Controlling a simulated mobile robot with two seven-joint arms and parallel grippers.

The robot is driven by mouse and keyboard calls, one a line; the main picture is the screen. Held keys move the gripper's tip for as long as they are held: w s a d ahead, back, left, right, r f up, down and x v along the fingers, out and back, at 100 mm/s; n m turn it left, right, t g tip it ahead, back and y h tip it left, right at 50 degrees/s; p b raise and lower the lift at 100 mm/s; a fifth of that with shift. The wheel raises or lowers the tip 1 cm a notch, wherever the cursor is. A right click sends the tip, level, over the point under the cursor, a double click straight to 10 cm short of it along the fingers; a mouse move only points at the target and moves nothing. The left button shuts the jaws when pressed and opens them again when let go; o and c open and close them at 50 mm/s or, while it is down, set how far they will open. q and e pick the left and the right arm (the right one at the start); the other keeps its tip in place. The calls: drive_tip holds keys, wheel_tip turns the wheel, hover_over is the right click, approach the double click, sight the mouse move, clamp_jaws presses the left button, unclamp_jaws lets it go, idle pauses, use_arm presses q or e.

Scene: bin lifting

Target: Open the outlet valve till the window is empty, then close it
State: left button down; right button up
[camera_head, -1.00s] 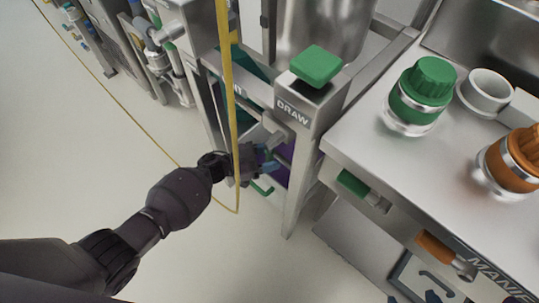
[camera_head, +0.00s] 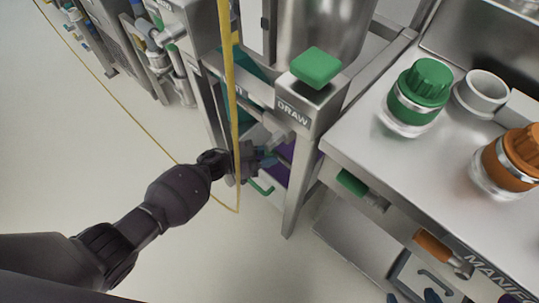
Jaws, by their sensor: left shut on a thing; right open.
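The unit labelled DRAW (camera_head: 296,107) has a green square cap (camera_head: 316,67) on top and a metal stub below the label. My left gripper (camera_head: 268,157) reaches in under the label, shut on what appears to be the outlet valve handle, mostly hidden by the fingers. A green bar handle (camera_head: 262,188) shows just below the gripper. A purple area (camera_head: 283,172) shows behind the fingers. I cannot tell whether it is the window, nor any level in it.
At right, a steel bench (camera_head: 370,145) carries green (camera_head: 417,92) and orange (camera_head: 514,160) capped jars and a white cup (camera_head: 486,92). Green and orange handles jut from its front. The floor at left is clear.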

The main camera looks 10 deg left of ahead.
use_arm(q)
drive_tip(key=w+a+r+m+t+y+p, duration=0.3)
drive_tip(key=r+m+y+p, duration=0.3)
drive_tip(key=m+y+p, duration=0.4)
drive_tip(key=shift+w+a+m+p, duration=0.2)
drive_tip(key=shift+a+m+p, duration=0.2)
drive_tip(key=shift+a+p, duration=0.4)
use_arm(e)
wheel_tip(320, 180, up, 6)
drive_tip(key=s+d+m, duration=0.1)
drive_tip(key=m, duration=0.1)
drive_tip(key=shift+s+h, duration=0.25)
drive_tip(key=shift+h, duration=0.05)
use_arm(q)
drive_tip(key=shift+a+r, duration=0.1)
use_arm(e)
drive_tip(key=shift+w+r, duration=0.15)
drive_tip(key=shift+r, duration=0.05)
use_arm(q)
drive_tip(key=c, duration=0.9)
unclamp_jaws()
use_arm(e)
drive_tip(key=shift+w+r, duration=0.25)
drive_tip(key=shift+w, duration=0.1)
use_arm(q)
drive_tip(key=shift+s+r, duration=0.1)
use_arm(e)
drive_tip(key=shift+r, duration=0.1)
